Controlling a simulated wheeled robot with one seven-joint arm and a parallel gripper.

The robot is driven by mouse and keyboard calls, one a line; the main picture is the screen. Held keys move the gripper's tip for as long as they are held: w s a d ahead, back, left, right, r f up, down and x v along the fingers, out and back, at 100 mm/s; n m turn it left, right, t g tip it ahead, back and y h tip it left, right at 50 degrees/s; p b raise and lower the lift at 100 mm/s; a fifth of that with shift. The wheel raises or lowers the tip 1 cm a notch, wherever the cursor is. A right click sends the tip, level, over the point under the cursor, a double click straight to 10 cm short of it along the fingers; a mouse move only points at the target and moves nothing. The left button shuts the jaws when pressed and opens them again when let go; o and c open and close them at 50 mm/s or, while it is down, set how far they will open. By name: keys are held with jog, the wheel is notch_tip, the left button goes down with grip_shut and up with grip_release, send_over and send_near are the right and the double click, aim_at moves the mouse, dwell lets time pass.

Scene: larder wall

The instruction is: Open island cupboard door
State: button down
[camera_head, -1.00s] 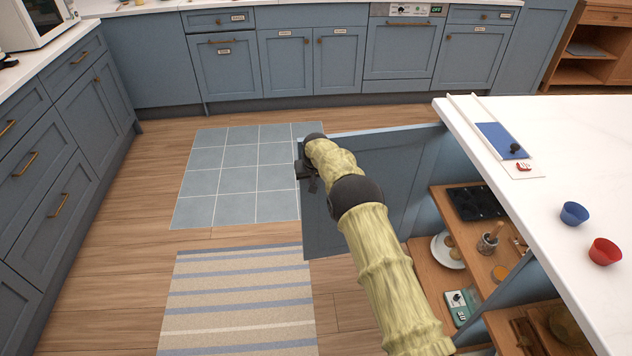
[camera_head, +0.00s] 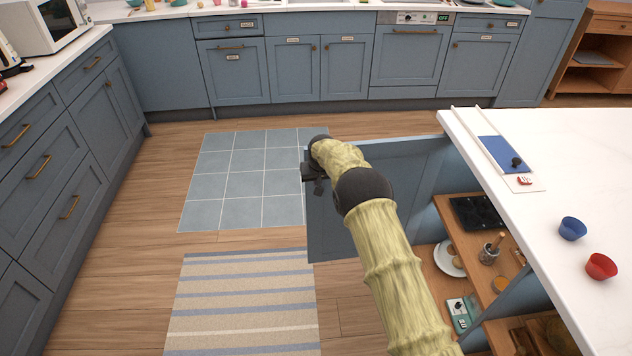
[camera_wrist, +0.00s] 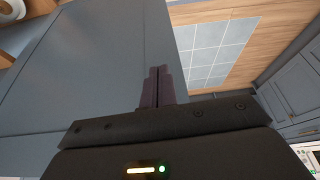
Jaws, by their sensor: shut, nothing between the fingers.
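The island cupboard door (camera_head: 397,163) stands swung wide open from the island, its panel facing the camera. My arm crosses in front of it, hiding part of the panel. My gripper (camera_head: 311,178) is at the door's free left edge in the head view. In the wrist view my gripper (camera_wrist: 157,87) is shut with its fingers together and nothing between them. The blue door panel (camera_wrist: 95,65) fills the left and middle of that view, close to the fingers; I cannot tell whether they touch it.
The open island shelves (camera_head: 470,245) hold a black tray, a plate, a utensil pot and a green device. The white island top (camera_head: 570,190) carries a blue bowl (camera_head: 572,228) and a red bowl (camera_head: 601,266). Tiled floor (camera_head: 240,180) and a striped rug (camera_head: 245,305) lie clear to the left.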

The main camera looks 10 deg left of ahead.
jog(key=p+v, duration=0.2)
jog(key=v, duration=0.3)
jog(key=shift+s+a, duration=0.1)
jog(key=shift+a, duration=0.05)
jog(key=s+d+r+m+p, duration=0.1)
jog(key=s+d+r+p, duration=0.1)
jog(key=s+d+r, duration=0.35)
jog(key=s+d+r+m+h+p, duration=0.1)
jog(key=s+d+r+p, duration=0.1)
jog(key=d+r, duration=0.6)
jog(key=s+d+r+m+p, duration=0.1)
jog(key=s+d+r+p, duration=0.1)
jog(key=s+d+r, duration=0.45)
jog(key=s+d+r+p, duration=0.1)
jog(key=s+d+r, duration=0.1)
jog(key=s+d, duration=0.2)
jog(key=s+d+r+m+g+p, duration=0.1)
jog(key=s+d, duration=0.3)
jog(key=s, duration=0.7)
jog(key=s+d+r+p, duration=0.2)
jog(key=s+d+r, duration=0.1)
jog(key=s+d, duration=0.2)
jog(key=shift+s+m+h+p, duration=0.4)
jog(key=shift+s, duration=0.8)
jog(key=shift+d, duration=0.1)
